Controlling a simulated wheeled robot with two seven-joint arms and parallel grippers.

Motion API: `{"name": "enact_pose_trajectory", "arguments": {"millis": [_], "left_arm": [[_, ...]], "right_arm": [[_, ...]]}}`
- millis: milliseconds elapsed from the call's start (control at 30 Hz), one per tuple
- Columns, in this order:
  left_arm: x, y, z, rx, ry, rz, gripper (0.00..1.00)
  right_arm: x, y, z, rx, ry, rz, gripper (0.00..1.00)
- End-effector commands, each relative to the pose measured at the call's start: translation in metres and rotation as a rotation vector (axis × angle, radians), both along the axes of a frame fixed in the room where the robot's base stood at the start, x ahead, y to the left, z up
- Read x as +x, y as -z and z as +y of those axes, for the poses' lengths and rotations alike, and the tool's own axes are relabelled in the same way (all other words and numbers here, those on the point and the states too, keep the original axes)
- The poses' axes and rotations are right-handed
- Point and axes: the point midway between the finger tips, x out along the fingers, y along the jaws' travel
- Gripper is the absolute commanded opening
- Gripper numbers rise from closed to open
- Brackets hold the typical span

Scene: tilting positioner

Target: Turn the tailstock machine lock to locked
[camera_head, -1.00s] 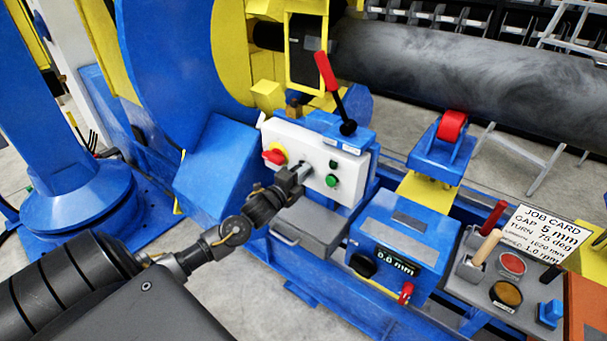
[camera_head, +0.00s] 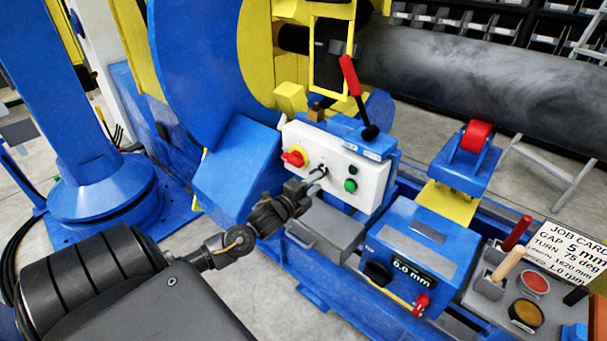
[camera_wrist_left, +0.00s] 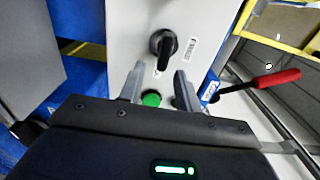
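A white control panel (camera_head: 335,166) stands on the blue tailstock in the head view. In the left wrist view it carries a black rotary knob (camera_wrist_left: 163,45) with its bar pointing down the picture, beside a small printed label. My left gripper (camera_wrist_left: 159,82) is open, with its two fingers apart and the knob just beyond the tips, nearly centred between them. In the head view my left gripper (camera_head: 312,184) is at the panel's front and partly hides the knob. I cannot read the knob's marking. My right gripper is not in view.
A red switch on yellow (camera_head: 294,156) and a green button (camera_head: 350,186) flank the gripper. A red-handled lever (camera_head: 350,76) rises above the panel. A grey drawer box (camera_head: 325,228) and a blue display box (camera_head: 412,250) sit below and right.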

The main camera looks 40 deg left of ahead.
Motion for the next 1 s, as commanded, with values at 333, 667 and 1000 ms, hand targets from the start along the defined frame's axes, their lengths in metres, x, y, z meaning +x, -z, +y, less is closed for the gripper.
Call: {"name": "enact_pose_trajectory", "arguments": {"millis": [333, 667, 1000], "left_arm": [[-0.06, 0.001, -0.001, 0.001, 0.001, 0.001, 0.34], [-0.069, -0.001, -0.001, 0.001, 0.001, -0.001, 0.34], [-0.069, 0.0, -0.001, 0.001, 0.0, 0.0, 0.34]], "right_arm": [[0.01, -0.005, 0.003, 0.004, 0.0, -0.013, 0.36], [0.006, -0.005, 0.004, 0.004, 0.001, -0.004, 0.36], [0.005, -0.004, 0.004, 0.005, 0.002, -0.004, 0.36]]}}
